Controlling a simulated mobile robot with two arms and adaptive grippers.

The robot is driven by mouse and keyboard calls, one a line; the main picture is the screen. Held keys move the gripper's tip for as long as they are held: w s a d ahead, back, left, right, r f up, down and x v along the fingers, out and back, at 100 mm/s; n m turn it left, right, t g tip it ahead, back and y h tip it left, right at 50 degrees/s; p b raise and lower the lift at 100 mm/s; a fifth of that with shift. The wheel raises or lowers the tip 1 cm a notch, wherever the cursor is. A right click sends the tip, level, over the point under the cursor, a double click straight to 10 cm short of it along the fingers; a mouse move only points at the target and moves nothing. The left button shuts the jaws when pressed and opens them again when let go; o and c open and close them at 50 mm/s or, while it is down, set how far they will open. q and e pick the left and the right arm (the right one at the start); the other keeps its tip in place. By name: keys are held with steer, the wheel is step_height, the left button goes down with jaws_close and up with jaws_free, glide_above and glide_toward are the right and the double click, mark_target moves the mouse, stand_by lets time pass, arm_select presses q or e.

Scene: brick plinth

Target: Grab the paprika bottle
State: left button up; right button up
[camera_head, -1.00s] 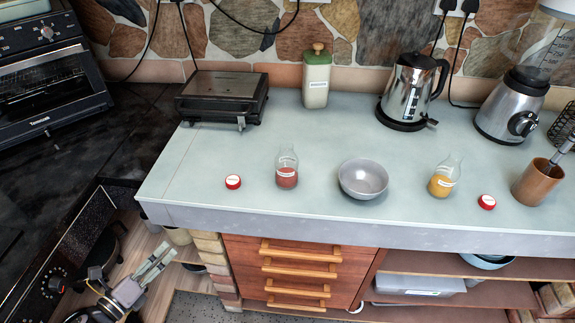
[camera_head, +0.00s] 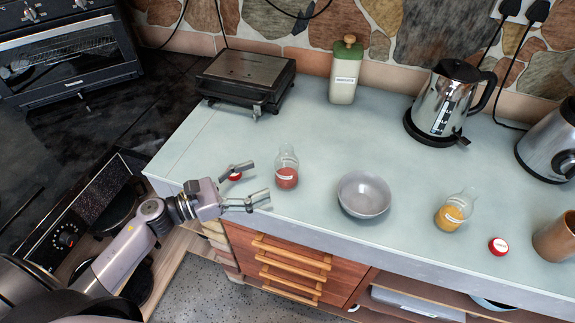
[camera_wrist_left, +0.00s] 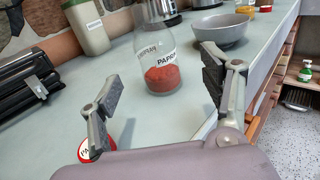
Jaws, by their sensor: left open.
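The paprika bottle (camera_head: 287,170) is a clear glass bottle with red powder at its bottom. It stands upright on the pale worktop, left of the grey bowl. In the left wrist view the paprika bottle (camera_wrist_left: 157,62) shows its label, ahead and between the fingers but beyond their tips. My left gripper (camera_head: 254,184) is open and empty at the worktop's front edge, just left of the bottle and apart from it. It also shows in the left wrist view (camera_wrist_left: 160,92). My right gripper is not in view.
A red lid (camera_head: 235,175) lies beside my left gripper's fingers. The grey bowl (camera_head: 364,195) stands right of the bottle, then a bottle of yellow powder (camera_head: 452,212) and another red lid (camera_head: 498,245). A black grill (camera_head: 246,80) and a green-topped jar (camera_head: 345,72) stand behind.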

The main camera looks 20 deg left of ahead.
mark_target(276, 173)
arm_select(q)
steer(key=p+x, duration=0.1)
steer(key=x, duration=0.2)
steer(key=shift+w+d, duration=0.3)
steer(key=p+x, duration=0.1)
steer(key=x, duration=0.1)
steer(key=p+x, duration=0.1)
steer(key=x, duration=0.1)
steer(key=shift+w+r+p, duration=0.1)
steer(key=shift+w+p, duration=0.25)
steer(key=shift+w+d, duration=0.2)
steer(key=shift+d, duration=0.05)
steer(key=shift+a, duration=0.1)
steer(key=shift+c, duration=0.8)
steer(key=c, duration=1.2)
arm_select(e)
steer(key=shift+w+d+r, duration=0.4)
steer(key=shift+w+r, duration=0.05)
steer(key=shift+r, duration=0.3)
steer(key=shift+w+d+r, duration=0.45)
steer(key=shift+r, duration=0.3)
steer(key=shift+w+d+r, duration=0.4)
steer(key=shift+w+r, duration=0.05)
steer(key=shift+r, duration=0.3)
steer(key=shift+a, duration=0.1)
